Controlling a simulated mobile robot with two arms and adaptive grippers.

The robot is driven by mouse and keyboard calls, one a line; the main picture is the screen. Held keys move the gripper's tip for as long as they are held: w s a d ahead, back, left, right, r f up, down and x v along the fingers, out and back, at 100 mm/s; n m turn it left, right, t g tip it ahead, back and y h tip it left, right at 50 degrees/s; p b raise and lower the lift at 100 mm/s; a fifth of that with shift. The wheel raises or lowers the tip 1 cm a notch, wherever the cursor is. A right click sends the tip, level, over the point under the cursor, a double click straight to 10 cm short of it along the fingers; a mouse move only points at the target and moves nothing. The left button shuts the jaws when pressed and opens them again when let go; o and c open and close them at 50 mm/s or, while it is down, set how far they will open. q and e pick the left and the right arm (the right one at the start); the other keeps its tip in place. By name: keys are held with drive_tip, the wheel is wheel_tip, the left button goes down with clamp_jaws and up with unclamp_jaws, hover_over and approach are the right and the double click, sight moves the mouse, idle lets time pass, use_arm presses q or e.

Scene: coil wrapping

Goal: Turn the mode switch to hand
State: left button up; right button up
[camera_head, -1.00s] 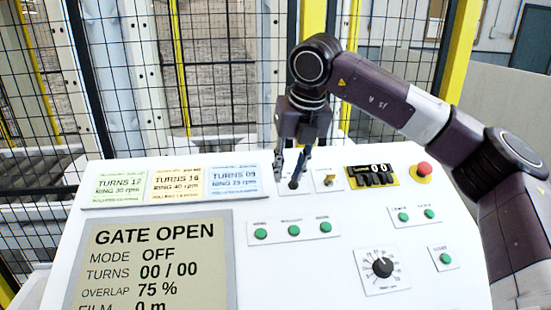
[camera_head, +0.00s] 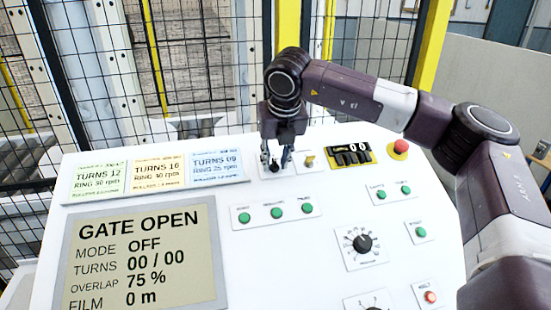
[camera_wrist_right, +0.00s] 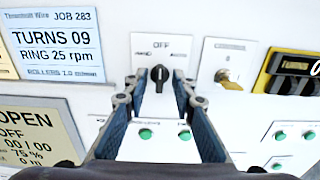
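The mode switch (camera_wrist_right: 159,77) is a black rotary knob on a white plate marked OFF at its top, seen in the right wrist view. Its pointer stands upright toward OFF. The panel display (camera_head: 140,255) reads GATE OPEN and MODE OFF. My right gripper (camera_wrist_right: 158,90) is open, with one fingertip on each side of the knob; I cannot tell whether they touch it. In the head view my right gripper (camera_head: 275,165) points down over the switch and partly hides it. My left gripper is not in view.
Right of the switch are a brass key switch (camera_wrist_right: 226,78), a yellow-framed counter (camera_head: 350,154) and a red emergency button (camera_head: 400,147). Green buttons (camera_head: 277,213) sit just below. Job cards (camera_head: 158,174) lie to the left. A mesh fence stands behind.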

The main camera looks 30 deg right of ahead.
clamp_jaws()
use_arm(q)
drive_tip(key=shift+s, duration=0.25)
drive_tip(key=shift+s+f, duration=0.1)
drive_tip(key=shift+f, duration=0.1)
use_arm(e)
drive_tip(key=shift+f, duration=0.1)
drive_tip(key=shift+f+n+b, duration=0.1)
drive_tip(key=shift+n+b, duration=0.85)
drive_tip(key=shift+n, duration=0.15)
drive_tip(key=n+b, duration=0.1)
drive_tip(key=n, duration=0.2)
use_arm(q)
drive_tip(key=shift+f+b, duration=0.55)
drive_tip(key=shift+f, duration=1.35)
use_arm(e)
drive_tip(key=shift+n, duration=1.9)
